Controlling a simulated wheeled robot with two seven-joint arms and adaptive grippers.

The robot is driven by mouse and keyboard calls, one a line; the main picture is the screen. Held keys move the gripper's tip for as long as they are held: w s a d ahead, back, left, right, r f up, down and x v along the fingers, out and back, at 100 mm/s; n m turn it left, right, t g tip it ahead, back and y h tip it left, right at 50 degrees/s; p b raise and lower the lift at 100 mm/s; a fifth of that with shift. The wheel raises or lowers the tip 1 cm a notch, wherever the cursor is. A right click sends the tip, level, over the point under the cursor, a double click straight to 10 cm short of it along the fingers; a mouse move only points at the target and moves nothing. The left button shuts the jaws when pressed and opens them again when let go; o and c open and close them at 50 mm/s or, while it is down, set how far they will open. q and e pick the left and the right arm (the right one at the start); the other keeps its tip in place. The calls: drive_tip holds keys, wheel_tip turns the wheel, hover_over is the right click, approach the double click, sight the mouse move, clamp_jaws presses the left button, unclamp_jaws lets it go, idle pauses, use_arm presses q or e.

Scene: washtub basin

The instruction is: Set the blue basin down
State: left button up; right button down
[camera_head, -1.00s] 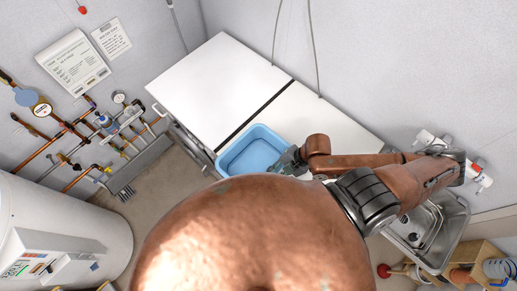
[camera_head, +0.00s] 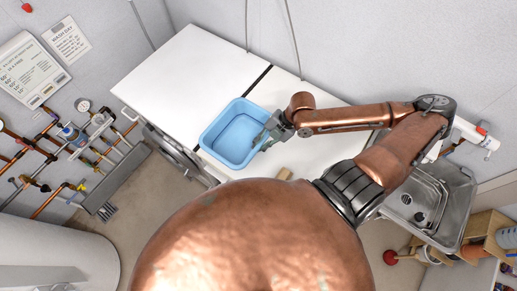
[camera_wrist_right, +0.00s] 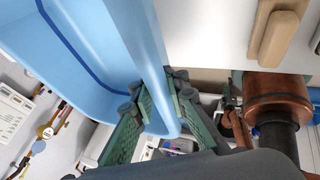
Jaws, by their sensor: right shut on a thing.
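The blue basin (camera_head: 229,144) is in the head view, over the front part of the white worktops near the dark seam between them. It looks about level and empty. I cannot tell whether its bottom touches the top. My right gripper (camera_head: 271,131) is at the basin's right side, shut on its rim. In the right wrist view the green-padded fingers (camera_wrist_right: 157,110) stand on either side of the wall of the basin (camera_wrist_right: 85,50).
The white worktop (camera_head: 190,70) is clear behind and left of the basin. A small wooden object (camera_head: 284,173) lies at the right worktop's front edge; it also shows in the wrist view (camera_wrist_right: 279,35). A metal sink (camera_head: 428,205) is at right. Pipes (camera_head: 75,140) run along the left wall.

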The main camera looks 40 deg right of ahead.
drive_tip(key=w+d+f, duration=0.2)
drive_tip(key=f, duration=0.1)
drive_tip(key=shift+w+f+p, duration=0.2)
drive_tip(key=shift+p, duration=0.2)
drive_tip(key=shift+w+d+f+p, duration=0.1)
drive_tip(key=shift+f+p, duration=0.2)
drive_tip(key=shift+f, duration=1.5)
drive_tip(key=c, duration=1.9)
unclamp_jaws()
drive_tip(key=p+v, duration=0.1)
drive_tip(key=v, duration=1.1)
drive_tip(key=shift+p, duration=0.4)
